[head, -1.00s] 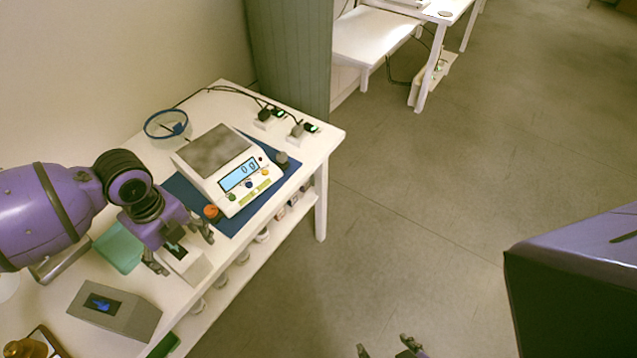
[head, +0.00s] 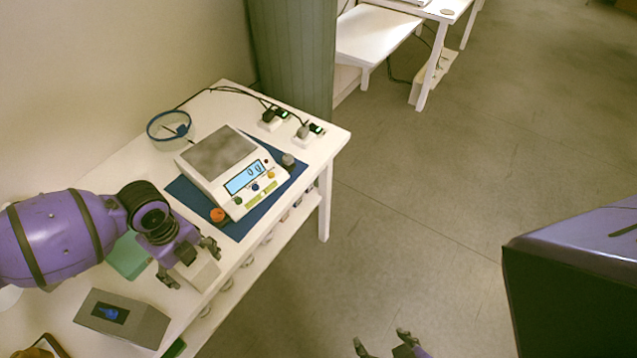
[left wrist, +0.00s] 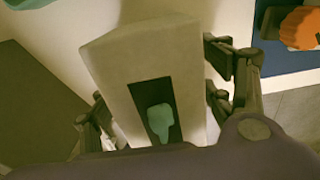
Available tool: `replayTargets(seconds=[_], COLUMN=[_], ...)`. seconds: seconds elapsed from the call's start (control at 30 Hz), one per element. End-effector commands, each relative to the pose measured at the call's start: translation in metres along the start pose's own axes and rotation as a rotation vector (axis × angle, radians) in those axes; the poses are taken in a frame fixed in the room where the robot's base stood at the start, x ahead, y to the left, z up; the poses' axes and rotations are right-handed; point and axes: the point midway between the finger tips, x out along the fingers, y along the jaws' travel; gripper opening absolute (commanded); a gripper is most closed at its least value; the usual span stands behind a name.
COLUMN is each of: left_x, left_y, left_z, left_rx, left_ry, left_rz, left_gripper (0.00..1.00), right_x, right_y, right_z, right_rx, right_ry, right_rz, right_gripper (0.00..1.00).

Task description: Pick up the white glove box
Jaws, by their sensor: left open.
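The white glove box (head: 203,271) stands near the table's front edge, partly hidden under my left gripper in the head view. In the left wrist view the white glove box (left wrist: 118,60) has a dark slot with a teal glove (left wrist: 160,118) in it. My left gripper (head: 189,261) is open above the box. In the left wrist view its fingers (left wrist: 160,98) are spread on either side of the box; I cannot tell whether they touch it. My right gripper (head: 382,345) is open and empty at the bottom edge, over the floor.
A grey box with a blue glove (head: 150,325) stands close by toward the bottom left. A teal box (head: 128,258) lies behind the gripper. A scale (head: 205,160) on a blue mat (head: 240,228) stands beyond the white box.

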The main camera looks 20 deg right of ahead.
Motion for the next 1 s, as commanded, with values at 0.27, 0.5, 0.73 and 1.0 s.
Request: replayTargets(seconds=[0.27, 0.5, 0.73, 1.0], left_x=[-0.0004, -0.0006, -0.0012, -0.0074], left_y=[-0.0005, -0.0005, -0.001, -0.0014], left_z=[0.0006, 0.0007, 0.001, 0.0016], left_rx=[0.0, -0.001, -0.001, -0.001], left_ry=[-0.001, -0.001, -0.002, -0.003], left_rz=[-0.001, -0.001, -0.002, -0.004], left_gripper=[0.64, 0.33, 0.09, 0.09], right_x=[0.0013, 0.0012, 0.0012, 0.001], right_y=[-0.0011, -0.0014, -0.0015, -0.0015], right_z=[-0.0036, -0.0039, -0.0041, -0.0052], right_rx=[-0.001, -0.001, -0.001, -0.001], right_ry=[0.006, 0.007, 0.007, 0.009], right_rz=[-0.002, -0.003, -0.003, -0.003], right_gripper=[0.73, 0.73, 0.73, 0.73])
